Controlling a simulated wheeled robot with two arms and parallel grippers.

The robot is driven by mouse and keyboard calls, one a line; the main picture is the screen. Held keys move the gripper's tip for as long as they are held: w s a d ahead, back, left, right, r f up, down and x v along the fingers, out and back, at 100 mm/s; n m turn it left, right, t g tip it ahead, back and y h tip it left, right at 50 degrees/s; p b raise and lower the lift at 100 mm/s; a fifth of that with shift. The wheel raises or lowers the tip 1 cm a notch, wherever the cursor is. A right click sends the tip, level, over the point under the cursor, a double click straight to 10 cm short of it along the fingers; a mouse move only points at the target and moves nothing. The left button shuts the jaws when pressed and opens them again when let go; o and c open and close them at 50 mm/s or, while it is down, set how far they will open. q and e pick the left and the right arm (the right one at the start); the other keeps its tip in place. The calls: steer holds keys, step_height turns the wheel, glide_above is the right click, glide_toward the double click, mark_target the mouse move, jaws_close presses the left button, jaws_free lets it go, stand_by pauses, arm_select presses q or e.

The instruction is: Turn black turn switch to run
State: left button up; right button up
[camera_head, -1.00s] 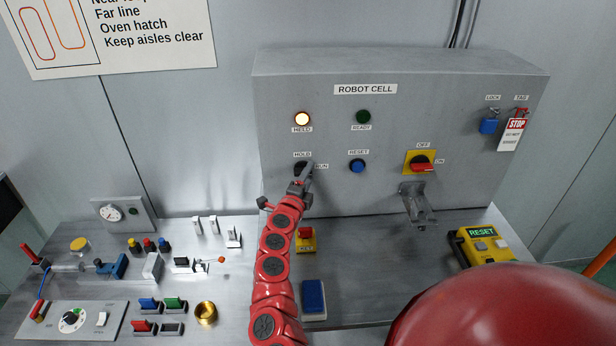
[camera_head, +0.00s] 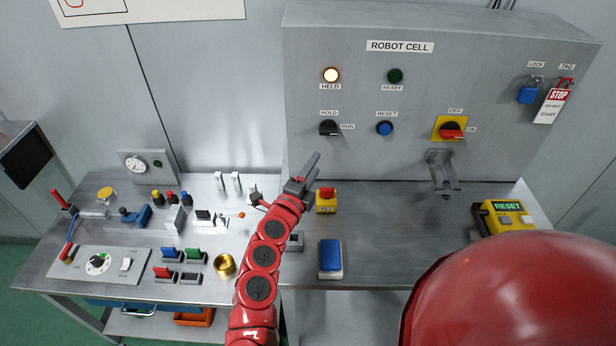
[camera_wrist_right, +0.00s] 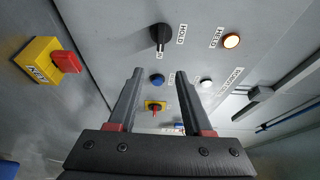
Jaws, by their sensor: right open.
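The black turn switch (camera_head: 330,127) is on the grey ROBOT CELL panel (camera_head: 480,75), with HOLD printed above it and RUN to its right. Its handle lies sideways, toward the RUN label. In the right wrist view the switch (camera_wrist_right: 160,38) is beyond the fingers, its handle pointing toward the RUN label there. My right gripper (camera_head: 309,167) is open and empty, below and a little left of the switch and apart from it; its spread fingers (camera_wrist_right: 155,74) show in the wrist view. My left gripper is not in view.
The HELD lamp (camera_head: 331,75) is lit; the READY lamp (camera_head: 395,76) is dark. A blue RESET button (camera_head: 384,128) and a red-and-yellow OFF/ON switch (camera_head: 452,130) are right of the turn switch. A red-and-yellow block (camera_head: 326,200) stands on the bench beside my arm.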

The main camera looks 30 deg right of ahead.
steer(key=shift+v, duration=1.45)
